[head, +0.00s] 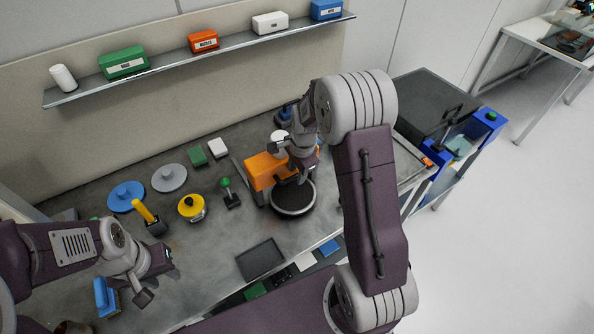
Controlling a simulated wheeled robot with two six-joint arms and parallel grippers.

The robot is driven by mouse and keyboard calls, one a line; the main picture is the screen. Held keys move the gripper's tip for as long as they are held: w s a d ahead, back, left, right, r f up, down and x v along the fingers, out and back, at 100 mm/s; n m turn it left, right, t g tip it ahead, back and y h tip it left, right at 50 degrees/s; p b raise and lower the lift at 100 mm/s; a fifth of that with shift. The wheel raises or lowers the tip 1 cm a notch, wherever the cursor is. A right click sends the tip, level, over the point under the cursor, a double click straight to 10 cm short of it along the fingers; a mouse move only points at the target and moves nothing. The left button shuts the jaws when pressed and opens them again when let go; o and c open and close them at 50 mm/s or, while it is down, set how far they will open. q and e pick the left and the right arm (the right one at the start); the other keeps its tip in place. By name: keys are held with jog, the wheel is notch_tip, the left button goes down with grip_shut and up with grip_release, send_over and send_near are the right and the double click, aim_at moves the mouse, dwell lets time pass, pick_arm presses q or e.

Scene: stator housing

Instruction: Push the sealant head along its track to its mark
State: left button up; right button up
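An orange block-shaped unit (262,172) stands on the grey workbench (215,240), behind a round black disc with a pale rim (293,199). It looks like the sealant head's station, but I cannot make out the track or the mark, as my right arm covers that area. My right gripper (303,170) points down at the orange unit's right side, above the disc. Its fingertips are too small and covered to tell whether they are open or touch anything. My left gripper (158,277) is over the front left of the bench, its fingers apart with nothing between them.
Blue (126,196) and grey (169,178) discs, a yellow round part (192,207), a yellow-handled tool (146,213) and a green-knobbed lever (229,192) stand left of the orange unit. A dark tray (261,260) lies in front. A shelf (200,55) runs behind.

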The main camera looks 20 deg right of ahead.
grip_shut()
jog(key=shift+w, duration=0.1)
dwell(1.3)
